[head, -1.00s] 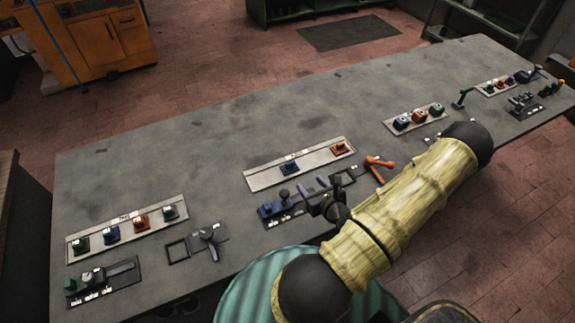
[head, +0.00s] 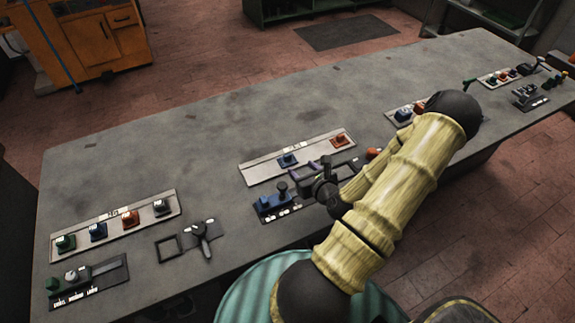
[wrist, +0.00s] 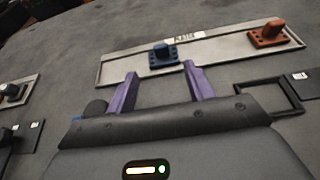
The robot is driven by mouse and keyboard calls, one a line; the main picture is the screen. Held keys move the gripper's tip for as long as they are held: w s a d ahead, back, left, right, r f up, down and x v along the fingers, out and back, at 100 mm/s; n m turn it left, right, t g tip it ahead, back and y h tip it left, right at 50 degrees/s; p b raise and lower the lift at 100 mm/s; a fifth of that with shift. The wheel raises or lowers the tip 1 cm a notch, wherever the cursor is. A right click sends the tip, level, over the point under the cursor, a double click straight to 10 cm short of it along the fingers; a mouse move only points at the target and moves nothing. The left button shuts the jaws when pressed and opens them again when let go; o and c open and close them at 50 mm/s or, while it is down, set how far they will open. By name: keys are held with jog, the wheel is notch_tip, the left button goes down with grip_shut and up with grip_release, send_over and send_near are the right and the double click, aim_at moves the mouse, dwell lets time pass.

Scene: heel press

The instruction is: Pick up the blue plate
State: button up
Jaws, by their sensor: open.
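The blue plate (head: 288,160), a small square piece with a raised knob, lies in the middle grey tray (head: 262,172), left of an orange piece (head: 339,139). It also shows in the wrist view (wrist: 163,56), near a label that seems to read "PLATES". My gripper (head: 312,165) is low over the bench at the tray's near side. Its purple fingers (wrist: 160,72) are spread and empty. They point at the blue plate, which lies just beyond the tips and between their lines. I cannot tell the exact gap or height.
A fixture with blue parts (head: 271,204) sits just left of my gripper. An empty dark square frame (wrist: 268,98) lies to the right. Other trays with coloured pieces (head: 115,226) stand left and right. The bench's far half (head: 220,110) is clear.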

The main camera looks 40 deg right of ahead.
aim_at(289, 157)
jog(key=shift+b+x, duration=1.1)
jog(key=shift+b, duration=0.1)
jog(key=x, duration=0.4)
jog(key=shift+w+p, duration=0.3)
jog(key=shift+w+f, duration=0.1)
jog(key=shift+f, duration=0.05)
jog(key=shift+w+d, duration=0.1)
jog(key=shift+w, duration=0.05)
jog(key=x, duration=0.5)
jog(key=shift+f+p, duration=0.1)
jog(key=shift+p, duration=0.3)
grip_shut()
